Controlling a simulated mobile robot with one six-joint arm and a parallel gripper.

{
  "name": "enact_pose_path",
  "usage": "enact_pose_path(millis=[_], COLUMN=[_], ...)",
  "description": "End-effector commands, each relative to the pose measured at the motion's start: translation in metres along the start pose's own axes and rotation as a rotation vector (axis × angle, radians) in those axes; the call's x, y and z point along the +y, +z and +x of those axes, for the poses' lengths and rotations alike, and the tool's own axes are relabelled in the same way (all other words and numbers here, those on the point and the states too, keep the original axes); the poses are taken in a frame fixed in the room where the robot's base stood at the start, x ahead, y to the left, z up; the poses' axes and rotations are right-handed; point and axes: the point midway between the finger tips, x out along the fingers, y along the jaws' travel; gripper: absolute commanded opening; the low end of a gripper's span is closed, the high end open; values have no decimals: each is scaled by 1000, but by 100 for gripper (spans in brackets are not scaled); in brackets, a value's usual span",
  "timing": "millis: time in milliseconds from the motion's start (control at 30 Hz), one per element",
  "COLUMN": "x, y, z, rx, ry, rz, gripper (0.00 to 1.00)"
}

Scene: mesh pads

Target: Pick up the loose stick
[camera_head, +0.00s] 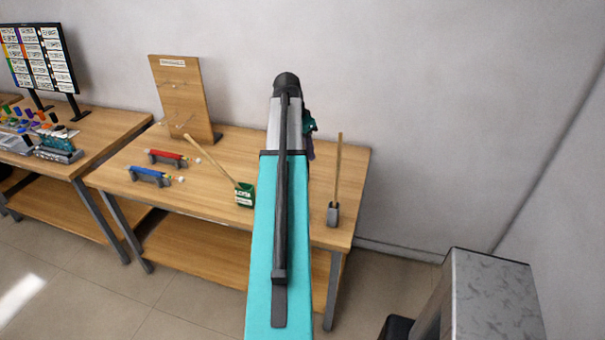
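My gripper (310,140) is mostly hidden behind my teal arm, over the table between the two sticks. Only dark, teal and purple parts of it show. Whether its fingers are open or shut is not visible.
The wooden table (222,220) also bears a red tool (166,156) and a blue tool (148,173) on small stands. A wooden pegboard (183,97) stands at the back. Another table (90,130) with a chart board (40,58) is at left. A wall is behind.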

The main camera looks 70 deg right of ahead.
Motion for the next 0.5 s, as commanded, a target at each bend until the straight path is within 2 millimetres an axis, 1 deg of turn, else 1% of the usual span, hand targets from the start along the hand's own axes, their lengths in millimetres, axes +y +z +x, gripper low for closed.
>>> enact_pose_path(millis=[367, 400, 467, 500], x=[0, 0, 0, 0], y=[0, 0, 0, 0], z=[0, 0, 0, 0], rx=[0, 0, 0, 0], ry=[0, 0, 0, 0], rz=[0, 0, 0, 0], gripper=[33, 32, 22, 15])
